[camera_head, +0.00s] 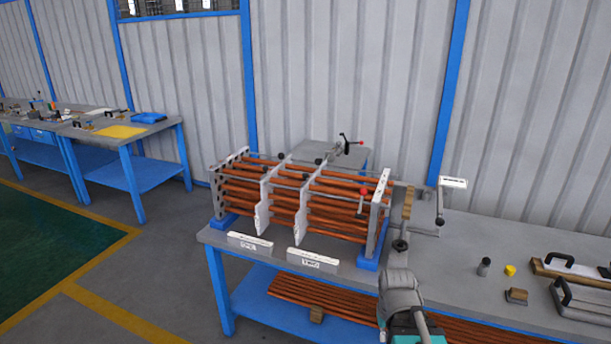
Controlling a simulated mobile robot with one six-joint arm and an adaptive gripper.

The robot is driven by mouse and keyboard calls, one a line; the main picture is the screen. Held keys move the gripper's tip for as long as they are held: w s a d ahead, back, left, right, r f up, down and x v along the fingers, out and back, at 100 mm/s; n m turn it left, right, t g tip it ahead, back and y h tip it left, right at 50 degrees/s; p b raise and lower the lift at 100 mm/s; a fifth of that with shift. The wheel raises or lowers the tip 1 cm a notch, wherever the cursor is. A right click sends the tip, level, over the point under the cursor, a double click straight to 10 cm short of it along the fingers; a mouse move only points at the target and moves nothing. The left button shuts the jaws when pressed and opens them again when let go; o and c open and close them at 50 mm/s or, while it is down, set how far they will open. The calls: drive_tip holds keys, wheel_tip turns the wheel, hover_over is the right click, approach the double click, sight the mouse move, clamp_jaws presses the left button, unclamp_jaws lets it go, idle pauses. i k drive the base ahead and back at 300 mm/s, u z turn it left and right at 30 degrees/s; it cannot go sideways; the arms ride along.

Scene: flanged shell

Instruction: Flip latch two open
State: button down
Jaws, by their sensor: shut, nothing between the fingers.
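A rack of orange-brown tubes (335,212) stands on the bench between upright grey plates. One lever with a red knob (363,188) stands at the front of the rack, near its right end plate (378,215). Another red-knobbed lever (350,142) is at the back, above the tubes. I cannot tell which lever is latch two, or whether either is open. Two white label blocks lie at the front edge, a left one (250,243) and a right one (318,261); their print is too small to read surely.
The grey bench (465,265) continues right, with a small dark cylinder (484,267), a yellow piece (510,270) and black-handled trays (580,270). More tubes lie on the blue shelf below.

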sight(306, 174)
drive_tip(key=i, duration=0.9)
drive_tip(key=u, duration=0.05)
